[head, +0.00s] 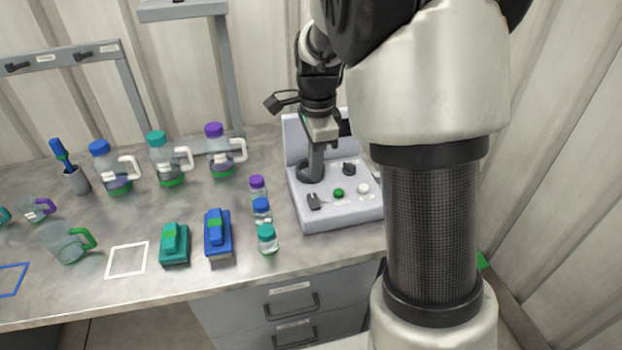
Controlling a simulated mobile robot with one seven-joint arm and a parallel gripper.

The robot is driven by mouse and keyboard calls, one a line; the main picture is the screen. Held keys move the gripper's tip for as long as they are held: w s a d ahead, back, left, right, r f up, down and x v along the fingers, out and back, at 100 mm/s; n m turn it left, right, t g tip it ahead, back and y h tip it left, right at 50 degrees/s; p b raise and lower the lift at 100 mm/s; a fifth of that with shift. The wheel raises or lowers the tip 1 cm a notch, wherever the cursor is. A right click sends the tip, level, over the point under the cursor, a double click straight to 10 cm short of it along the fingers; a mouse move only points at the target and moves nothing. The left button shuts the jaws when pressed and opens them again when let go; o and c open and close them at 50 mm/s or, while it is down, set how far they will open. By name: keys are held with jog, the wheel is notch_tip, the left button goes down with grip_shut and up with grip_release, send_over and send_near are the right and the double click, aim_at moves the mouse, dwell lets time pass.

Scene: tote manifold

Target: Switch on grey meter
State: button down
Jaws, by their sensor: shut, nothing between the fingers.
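The grey meter (340,216) is a light grey box with a raised back panel, standing on the bench right of centre. Its sloped top has a small dark switch (313,202) at front left, a green button (338,193), a white button (363,188), a dark knob (349,169) at the right and a dark round part (310,174) at the left. My gripper (316,165) points down over the left part of the meter, its fingers shut and empty. Its tips are at or just above the dark round part; I cannot tell whether they touch. My arm hides the meter's right edge.
Small capped bottles (262,210) stand just left of the meter. Further left are a blue case (217,240), a teal case (174,248), handled bottles (221,160) and a tipped jug (62,243). A grey rack (130,85) and corrugated walls stand behind. Drawers (285,300) are below the bench.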

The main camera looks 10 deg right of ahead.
jog(key=r, duration=0.5)
jog(key=shift+s, duration=0.4)
jog(key=shift+f, duration=0.1)
